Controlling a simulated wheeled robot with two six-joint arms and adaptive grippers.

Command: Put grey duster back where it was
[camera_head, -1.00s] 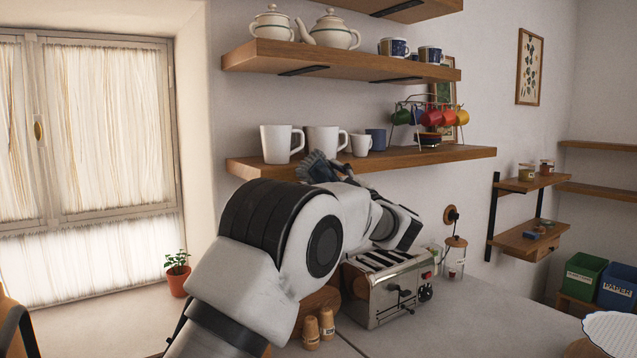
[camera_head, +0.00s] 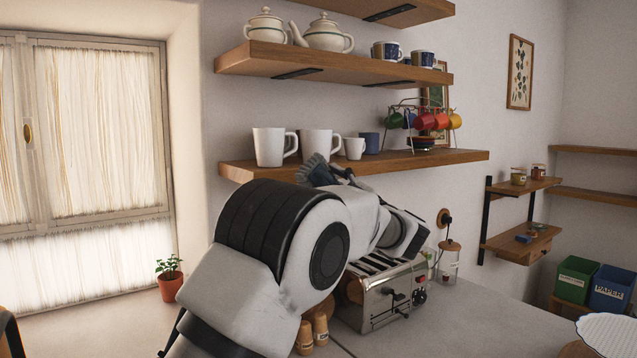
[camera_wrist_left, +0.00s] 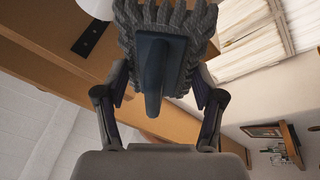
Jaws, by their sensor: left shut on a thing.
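The grey duster (camera_head: 316,168) has a shaggy grey head and a dark blue-grey handle. It also shows in the left wrist view (camera_wrist_left: 176,20), between the fingers, with the handle toward the camera. My left gripper (camera_wrist_left: 160,82) is shut on it. In the head view the left gripper (camera_head: 342,177) is mostly hidden behind my arm. The duster shows in front of the lower wooden shelf (camera_head: 440,160), near its front edge and the white mugs. I cannot tell whether it touches the shelf. My right gripper is not in view.
White mugs (camera_head: 269,147), a blue cup (camera_head: 369,143) and a rack of coloured mugs (camera_head: 426,121) stand on the lower shelf. The upper shelf (camera_head: 300,66) holds teapots and cups. A toaster (camera_head: 382,294) and wooden shakers (camera_head: 320,328) stand on the counter below.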

